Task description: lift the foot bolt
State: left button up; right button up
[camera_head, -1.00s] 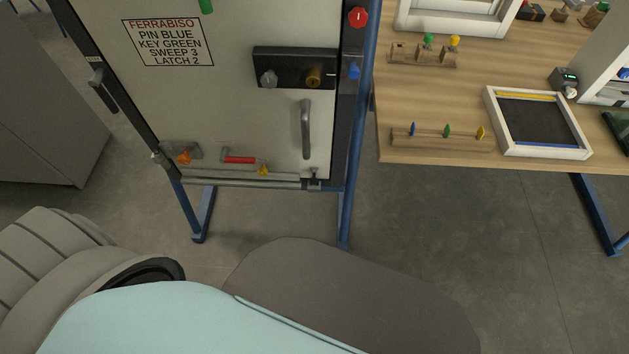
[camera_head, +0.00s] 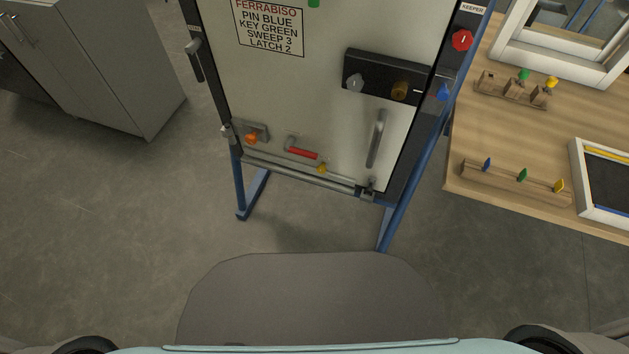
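The pale door panel (camera_head: 318,90) stands upright in a dark and blue frame. Along its lower edge is small hardware: an orange knob (camera_head: 251,138) on a grey plate at left, a red-gripped handle (camera_head: 303,151) at centre, a yellow knob (camera_head: 321,168) just below it, and a dark metal fitting (camera_head: 366,191) at the bottom right corner. I cannot tell for certain which of these is the foot bolt. Neither gripper is in view, and nothing touches the hardware.
The panel also carries a vertical grey handle (camera_head: 375,139) and a black lock plate (camera_head: 385,77). A wooden table (camera_head: 510,130) with coloured keys and a white tray (camera_head: 590,195) stands at right. A grey cabinet (camera_head: 110,70) is at left. Bare floor lies before the door.

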aim_at(368, 190)
jog(key=u, duration=0.35)
jog(key=k, duration=0.9)
jog(key=z, duration=1.65)
jog(key=i, duration=0.5)
jog(key=z, duration=0.05)
